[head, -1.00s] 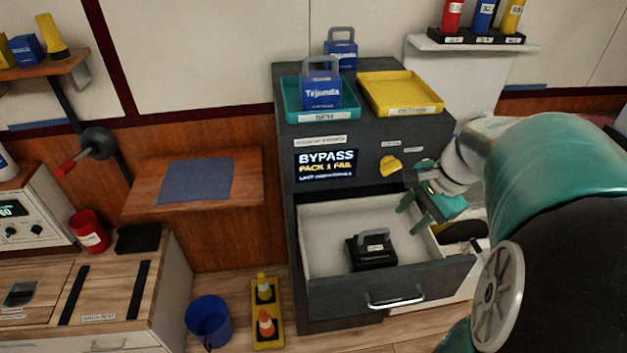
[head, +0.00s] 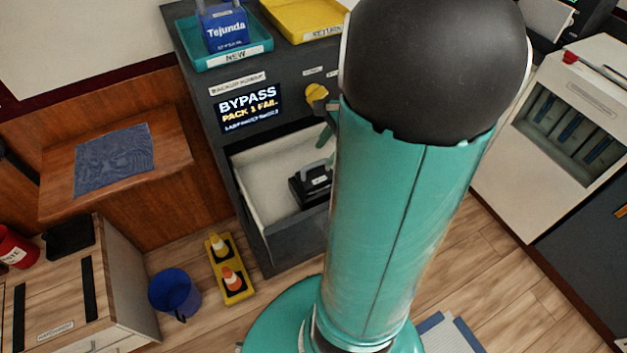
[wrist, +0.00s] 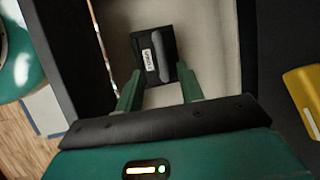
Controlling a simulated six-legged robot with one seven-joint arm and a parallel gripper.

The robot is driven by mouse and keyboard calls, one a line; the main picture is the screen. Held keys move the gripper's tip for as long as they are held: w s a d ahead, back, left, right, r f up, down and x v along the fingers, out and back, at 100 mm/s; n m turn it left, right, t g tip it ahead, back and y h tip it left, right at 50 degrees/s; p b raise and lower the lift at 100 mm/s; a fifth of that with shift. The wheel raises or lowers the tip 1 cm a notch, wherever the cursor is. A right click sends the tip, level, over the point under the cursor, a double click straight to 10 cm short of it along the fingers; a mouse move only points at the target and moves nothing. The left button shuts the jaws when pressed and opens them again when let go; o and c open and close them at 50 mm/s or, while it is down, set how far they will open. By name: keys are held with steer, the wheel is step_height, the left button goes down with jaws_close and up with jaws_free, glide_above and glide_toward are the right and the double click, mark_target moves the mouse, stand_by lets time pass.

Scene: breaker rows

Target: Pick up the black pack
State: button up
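The black pack (head: 312,184) with a grey handle sits in the open drawer (head: 255,200) of the dark cabinet. In the head view my arm hides its right side and much of the drawer. In the wrist view the black pack (wrist: 154,55) lies just beyond the fingertips, with a white label and its handle on top. My gripper (wrist: 156,82) is open, its two green fingers apart and pointing at the pack's near end. Nothing is held between them. In the head view only a bit of the green fingers shows above the pack.
A yellow knob (head: 316,93) sits on the cabinet front above the drawer. A teal tray (head: 228,58) with a blue pack (head: 226,30) and a yellow tray (head: 306,20) stand on top. A blue bucket (head: 174,292) and a yellow cone stand (head: 232,280) are on the floor.

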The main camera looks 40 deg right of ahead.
mark_target(317, 162)
steer(key=x, duration=0.6)
steer(key=shift+w+a+f, duration=0.1)
steer(key=shift+w+f, duration=0.1)
steer(key=shift+f, duration=0.05)
jaws_close()
steer(key=shift+w+r, duration=0.1)
stand_by(1.1)
